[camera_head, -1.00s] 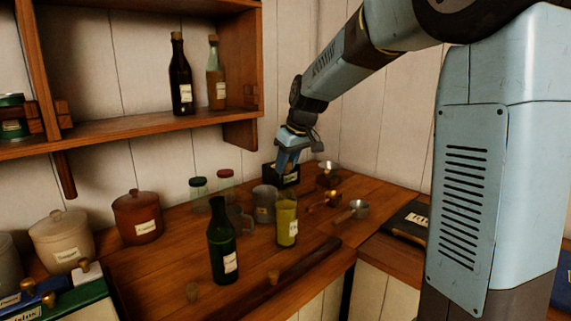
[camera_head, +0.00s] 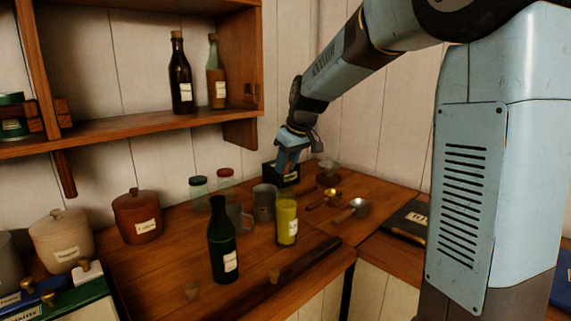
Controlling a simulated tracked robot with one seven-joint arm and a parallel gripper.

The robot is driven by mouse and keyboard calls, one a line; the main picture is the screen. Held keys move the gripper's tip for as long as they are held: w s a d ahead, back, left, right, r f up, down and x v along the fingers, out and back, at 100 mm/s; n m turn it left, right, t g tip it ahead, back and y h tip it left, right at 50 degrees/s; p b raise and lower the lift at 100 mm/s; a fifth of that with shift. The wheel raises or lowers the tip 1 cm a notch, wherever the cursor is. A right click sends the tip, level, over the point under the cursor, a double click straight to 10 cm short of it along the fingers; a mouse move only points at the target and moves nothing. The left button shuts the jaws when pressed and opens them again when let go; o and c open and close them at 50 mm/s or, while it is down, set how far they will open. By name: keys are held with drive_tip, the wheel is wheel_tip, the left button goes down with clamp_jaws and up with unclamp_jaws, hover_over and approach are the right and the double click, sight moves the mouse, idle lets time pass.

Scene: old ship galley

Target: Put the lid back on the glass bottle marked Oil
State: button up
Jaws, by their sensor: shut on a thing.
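A dark green glass bottle (camera_head: 222,245) with a pale label stands upright near the front of the wooden counter. A yellow-green glass container (camera_head: 287,222) with a pale label stands to its right. I cannot read either label, so I cannot tell which is marked Oil. My gripper (camera_head: 285,168) points down at the back of the counter, by a small black labelled box (camera_head: 268,176). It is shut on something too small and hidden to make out.
Two jars, one green-lidded (camera_head: 199,190) and one red-lidded (camera_head: 225,182), and a grey mug (camera_head: 264,203) stand behind the bottles. Metal scoops (camera_head: 358,207) lie right. Lidded crocks (camera_head: 138,217) stand left. A shelf (camera_head: 120,132) with two bottles overhangs the back left.

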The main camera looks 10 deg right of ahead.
drive_tip(key=o, duration=1.6)
drive_tip(key=shift+c, duration=0.2)
drive_tip(key=shift+w+r, duration=0.1)
drive_tip(key=shift+r, duration=3.4)
drive_tip(key=shift+c, duration=0.5)
clamp_jaws()
drive_tip(key=shift+f, duration=2.55)
